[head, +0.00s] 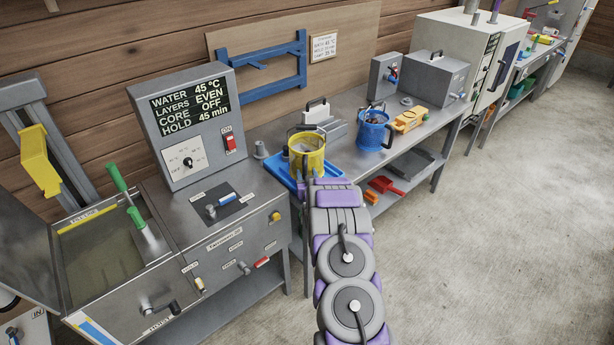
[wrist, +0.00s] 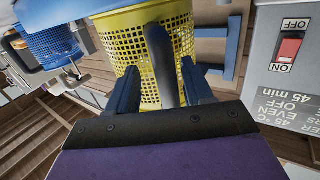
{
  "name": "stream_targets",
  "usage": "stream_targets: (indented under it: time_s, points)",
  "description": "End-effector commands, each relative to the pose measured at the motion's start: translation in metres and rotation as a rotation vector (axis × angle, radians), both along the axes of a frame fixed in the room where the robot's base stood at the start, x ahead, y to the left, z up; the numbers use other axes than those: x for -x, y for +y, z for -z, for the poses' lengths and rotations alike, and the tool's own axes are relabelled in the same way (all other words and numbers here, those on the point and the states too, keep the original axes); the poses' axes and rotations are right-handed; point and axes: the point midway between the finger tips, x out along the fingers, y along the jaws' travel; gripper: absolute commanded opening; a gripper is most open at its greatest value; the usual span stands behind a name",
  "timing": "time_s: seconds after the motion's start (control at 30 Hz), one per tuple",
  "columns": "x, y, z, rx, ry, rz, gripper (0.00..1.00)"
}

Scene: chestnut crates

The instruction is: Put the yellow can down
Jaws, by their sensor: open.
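The yellow can (head: 307,160), a perforated bucket with a raised handle, appears upright at the blue tray (head: 281,171) on the metal bench. In the wrist view the can (wrist: 139,35) fills the upper middle, close in front of my gripper (wrist: 158,84). The two dark fingers are apart, with a dark upright bar, seemingly the can's handle, between them. I cannot tell whether the fingers touch it. In the head view my arm hides the can's lower right side and part of the tray. The can's base is hard to see.
A blue perforated can (head: 373,131) stands to the right on the bench, with a yellow block-like device (head: 410,119) beyond it. A grey control box (head: 196,122) and a water tank (head: 105,255) are on the left. The floor at right is clear.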

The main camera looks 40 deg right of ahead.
Motion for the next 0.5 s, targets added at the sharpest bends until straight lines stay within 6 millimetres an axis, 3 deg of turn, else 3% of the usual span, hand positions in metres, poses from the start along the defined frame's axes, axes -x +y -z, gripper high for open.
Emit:
stream_targets:
  time_s: [0.27,0.5]
  points:
    - [0.003,0.002,-0.001,0.000,0.000,-0.001,0.51]
    - [0.027,0.012,-0.003,-0.004,0.001,-0.001,0.51]
